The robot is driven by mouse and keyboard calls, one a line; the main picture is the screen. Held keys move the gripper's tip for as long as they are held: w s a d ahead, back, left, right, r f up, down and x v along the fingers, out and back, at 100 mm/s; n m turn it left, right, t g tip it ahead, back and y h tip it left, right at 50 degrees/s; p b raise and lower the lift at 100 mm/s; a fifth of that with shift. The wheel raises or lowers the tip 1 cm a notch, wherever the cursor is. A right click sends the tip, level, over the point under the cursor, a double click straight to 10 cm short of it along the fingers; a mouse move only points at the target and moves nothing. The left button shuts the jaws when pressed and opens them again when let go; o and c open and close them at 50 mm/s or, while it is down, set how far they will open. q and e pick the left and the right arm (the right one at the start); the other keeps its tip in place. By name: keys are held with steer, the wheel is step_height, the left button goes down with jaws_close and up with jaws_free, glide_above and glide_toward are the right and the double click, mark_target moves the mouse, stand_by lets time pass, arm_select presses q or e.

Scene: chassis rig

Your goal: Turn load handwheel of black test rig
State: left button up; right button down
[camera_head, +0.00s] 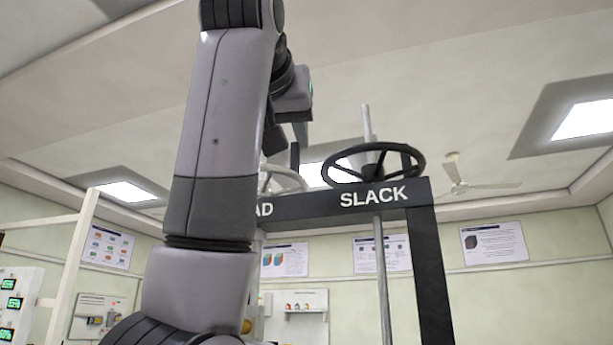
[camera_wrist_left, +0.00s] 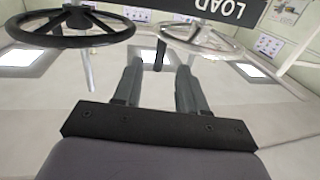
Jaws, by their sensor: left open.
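The black test rig (camera_head: 428,270) stands ahead, with a top beam lettered "SLACK" and a label ending in "AD". A pale grey handwheel (camera_head: 290,180) sits above the "AD" end, partly hidden behind my left arm. In the left wrist view this pale wheel (camera_wrist_left: 203,40) is by the upside-down word "LOAD". A black handwheel (camera_head: 373,164) sits above "SLACK"; it also shows in the wrist view (camera_wrist_left: 70,42). My left gripper (camera_wrist_left: 160,80) is open and empty, its fingers apart and pointing toward the pale wheel. My right gripper is not seen.
A pale vertical rod (camera_head: 382,280) runs down below the black wheel. A white frame (camera_head: 75,255) and a panel with green displays (camera_head: 15,300) are at left. Wall posters are behind.

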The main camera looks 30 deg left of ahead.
mark_target(294, 163)
arm_select(q)
steer(key=p+x, duration=0.1)
steer(key=x, duration=0.2)
steer(key=p+x, duration=0.1)
steer(key=x, duration=0.2)
steer(key=r+p+x, duration=0.1)
steer(key=x, duration=0.3)
steer(key=shift+s+a, duration=0.1)
steer(key=shift+a, duration=0.1)
steer(key=shift+w+a+f+p, duration=0.1)
steer(key=shift+w+a+p, duration=0.15)
steer(key=shift+w+p, duration=0.25)
jaws_close()
